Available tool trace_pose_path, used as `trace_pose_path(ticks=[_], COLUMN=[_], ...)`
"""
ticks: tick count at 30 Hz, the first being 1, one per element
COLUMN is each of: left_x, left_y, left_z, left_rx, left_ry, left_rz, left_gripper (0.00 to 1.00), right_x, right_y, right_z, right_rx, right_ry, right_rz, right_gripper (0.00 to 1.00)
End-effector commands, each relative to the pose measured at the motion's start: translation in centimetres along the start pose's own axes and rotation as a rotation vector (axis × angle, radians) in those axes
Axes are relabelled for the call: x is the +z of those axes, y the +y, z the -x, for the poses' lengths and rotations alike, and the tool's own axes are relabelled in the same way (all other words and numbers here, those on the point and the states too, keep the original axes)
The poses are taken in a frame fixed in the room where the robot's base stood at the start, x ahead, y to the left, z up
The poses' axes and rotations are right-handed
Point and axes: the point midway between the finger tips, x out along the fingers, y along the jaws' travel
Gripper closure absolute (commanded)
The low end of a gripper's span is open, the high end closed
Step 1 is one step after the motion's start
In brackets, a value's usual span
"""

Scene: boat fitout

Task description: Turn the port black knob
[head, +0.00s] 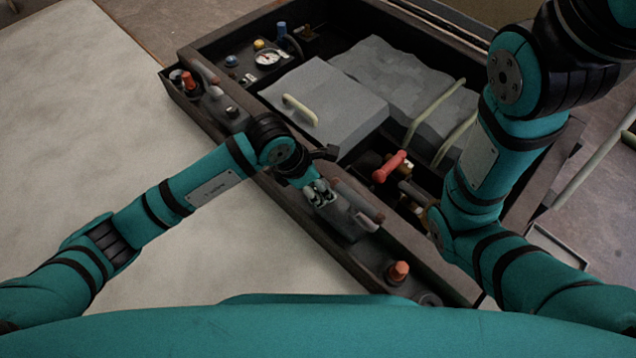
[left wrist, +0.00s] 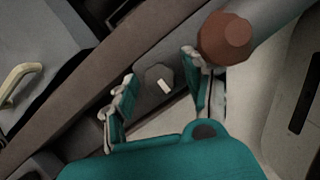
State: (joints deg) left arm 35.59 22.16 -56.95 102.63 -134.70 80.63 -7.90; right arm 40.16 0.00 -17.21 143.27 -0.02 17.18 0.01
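A dark knob (left wrist: 157,76) with a white pointer bar shows in the left wrist view, set in the grey side console. My left gripper (left wrist: 160,100) is open, with one finger to each side of the knob in that view. I cannot tell whether the fingers touch it. In the head view my left gripper (head: 320,193) is over the near part of the console, and the knob beneath it is hidden. A similar dark knob (head: 232,112) sits farther along the console.
A reddish-brown rounded lever end (left wrist: 225,38) is close to the right finger in the left wrist view. An orange knob (head: 398,271) stands nearer on the console. A red handle (head: 390,166) is right of my left gripper. A gauge (head: 267,58) is at the back.

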Motion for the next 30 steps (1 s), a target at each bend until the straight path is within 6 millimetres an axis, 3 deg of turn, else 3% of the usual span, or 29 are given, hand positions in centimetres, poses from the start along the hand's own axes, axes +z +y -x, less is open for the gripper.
trace_pose_path(ticks=[2, 11, 22, 30], left_x=[0.00, -0.01, 0.02, 0.00], left_y=[-0.01, 0.00, 0.12, 0.30], left_z=[0.01, 0.02, 0.12, 0.14], left_rx=[0.000, 0.000, -0.018, -0.084], left_ry=[0.000, 0.000, 0.001, 0.002], left_rz=[0.000, 0.000, -0.045, -0.208], left_gripper=[0.59, 0.99, 1.00, 1.00], right_x=[-0.01, -0.01, 0.05, 0.16], right_y=[-0.01, -0.01, 0.02, 0.09], right_z=[0.00, 0.00, -0.13, -0.40], right_rx=[0.000, 0.000, 0.000, 0.000], right_ry=[0.000, 0.000, 0.000, -0.001], right_rz=[0.000, 0.000, 0.000, 0.000], right_gripper=[0.54, 0.54, 0.54, 0.54])
